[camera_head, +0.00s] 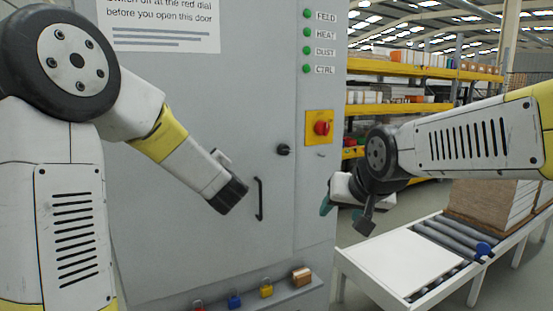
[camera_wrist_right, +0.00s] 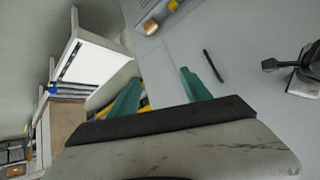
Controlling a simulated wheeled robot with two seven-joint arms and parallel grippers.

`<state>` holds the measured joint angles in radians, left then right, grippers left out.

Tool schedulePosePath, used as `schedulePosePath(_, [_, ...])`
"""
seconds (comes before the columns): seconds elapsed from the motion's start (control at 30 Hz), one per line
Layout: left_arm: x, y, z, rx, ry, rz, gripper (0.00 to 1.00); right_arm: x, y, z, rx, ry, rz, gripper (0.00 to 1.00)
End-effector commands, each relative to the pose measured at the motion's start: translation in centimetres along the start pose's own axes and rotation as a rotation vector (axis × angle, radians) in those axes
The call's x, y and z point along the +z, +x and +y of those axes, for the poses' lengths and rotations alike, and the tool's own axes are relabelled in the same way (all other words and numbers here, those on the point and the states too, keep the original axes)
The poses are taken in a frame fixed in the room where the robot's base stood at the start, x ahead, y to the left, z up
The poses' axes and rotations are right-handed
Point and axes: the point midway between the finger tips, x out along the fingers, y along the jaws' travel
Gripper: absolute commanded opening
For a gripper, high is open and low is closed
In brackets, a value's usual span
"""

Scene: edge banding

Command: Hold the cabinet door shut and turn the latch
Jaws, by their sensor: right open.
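The grey cabinet door (camera_head: 190,235) fills the middle of the head view and looks flush with its frame. It carries a black bar handle (camera_head: 259,198), which also shows in the wrist view (camera_wrist_right: 213,66). A black latch knob (camera_head: 283,149) sits above and right of the handle, near the door's right edge. My left gripper (camera_head: 232,196) is dark, just left of the handle; its fingers are not clear, and contact with the door cannot be told. My right gripper (camera_head: 344,213) is open and empty, right of the cabinet and apart from it; its teal fingers show in the wrist view (camera_wrist_right: 160,94).
A red dial (camera_head: 321,128) on a yellow plate is right of the latch. A ledge (camera_head: 240,304) below the door holds padlocks. A roller conveyor (camera_head: 440,241) with a white panel (camera_head: 407,262) and stacked boards (camera_head: 490,205) stands at the right.

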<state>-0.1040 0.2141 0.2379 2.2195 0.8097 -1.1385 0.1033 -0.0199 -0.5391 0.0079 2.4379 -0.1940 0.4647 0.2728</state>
Motion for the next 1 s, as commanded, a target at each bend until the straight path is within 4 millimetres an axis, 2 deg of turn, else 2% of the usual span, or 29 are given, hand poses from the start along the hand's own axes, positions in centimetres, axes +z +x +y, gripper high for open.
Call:
schedulePosePath(0.03, [-0.1,0.1,0.0,0.000,-0.001,0.003,0.00,-2.4,1.4,0.6,0.015,0.036,0.057,0.56])
schedulePosePath(0.1, [-0.1,0.1,0.0,0.000,-0.001,0.003,0.00,-5.8,3.0,1.1,0.013,0.084,0.154,0.56])
schedulePosePath(0.2, [-0.1,0.1,0.0,0.000,-0.001,0.003,0.00,-10.3,5.2,1.2,-0.028,0.145,0.279,0.56])
schedulePosePath(0.3, [-0.1,0.1,0.0,0.000,-0.001,0.003,0.00,-14.0,7.2,0.7,-0.112,0.200,0.380,0.56])
schedulePosePath(0.4, [-0.1,0.1,0.0,0.000,-0.001,0.004,0.00,-16.8,9.0,-0.2,-0.232,0.255,0.452,0.56])
schedulePosePath(0.5, [-0.1,0.1,0.0,0.000,-0.001,0.004,0.00,-18.4,10.6,-1.5,-0.375,0.308,0.486,0.56])
schedulePosePath(0.6, [-0.1,0.1,0.0,0.000,-0.001,0.004,0.00,-19.2,11.7,-2.6,-0.515,0.359,0.488,0.56])
schedulePosePath(0.8, [-0.2,0.1,0.0,0.000,-0.001,0.004,0.00,-19.2,12.7,-4.2,-0.712,0.429,0.451,0.56])
schedulePosePath(1.0, [-0.2,0.1,0.0,0.000,-0.001,0.004,0.00,-19.5,13.2,-5.1,-0.771,0.450,0.433,0.56])
